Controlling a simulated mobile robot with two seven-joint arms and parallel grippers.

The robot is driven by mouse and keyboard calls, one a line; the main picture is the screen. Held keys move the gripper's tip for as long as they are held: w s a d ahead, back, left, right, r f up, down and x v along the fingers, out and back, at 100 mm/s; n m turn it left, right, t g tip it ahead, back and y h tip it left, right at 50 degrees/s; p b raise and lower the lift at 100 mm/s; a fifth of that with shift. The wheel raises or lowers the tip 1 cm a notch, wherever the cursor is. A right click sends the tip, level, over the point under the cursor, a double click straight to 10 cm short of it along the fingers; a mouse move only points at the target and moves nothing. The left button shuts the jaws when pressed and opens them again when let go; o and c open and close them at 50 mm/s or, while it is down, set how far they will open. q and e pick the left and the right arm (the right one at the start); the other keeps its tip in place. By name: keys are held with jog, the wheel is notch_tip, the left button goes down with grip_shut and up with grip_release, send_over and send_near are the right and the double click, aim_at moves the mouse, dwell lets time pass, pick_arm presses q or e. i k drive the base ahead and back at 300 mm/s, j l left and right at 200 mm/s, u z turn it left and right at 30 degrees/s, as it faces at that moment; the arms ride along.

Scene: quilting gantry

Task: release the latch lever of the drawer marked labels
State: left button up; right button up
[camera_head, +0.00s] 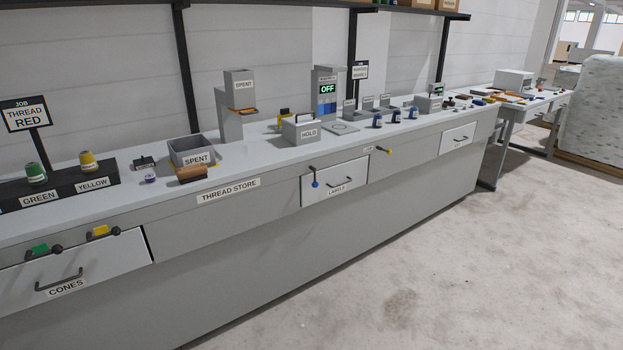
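The drawer marked labels (349,173) is a light grey front below the counter edge, near the middle of the head view. It has a dark curved handle (341,186) and a "LABELS" plate. A dark lever with a blue knob (315,184) hangs down across the drawer's upper left corner, its pivot near the top edge. A second dark lever with a yellow knob (388,151) lies roughly level just right of the drawer's top. Whether the drawer stands slightly out is hard to tell. Neither of my grippers is in view.
The long counter (255,160) carries a spent bin (193,147), a hold box (301,130), a machine reading OFF (326,90) and thread cones. A cones drawer (100,262) is at lower left, another drawer (457,138) at right. The concrete floor (420,270) in front is clear.

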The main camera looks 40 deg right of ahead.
aim_at(314, 184)
jog(key=z, duration=0.45)
jog(key=i+l+z, duration=0.3)
jog(key=z, duration=0.2)
jog(key=i+l+z, duration=0.15)
jog(key=i+z, duration=0.55)
jog(key=i, duration=1)
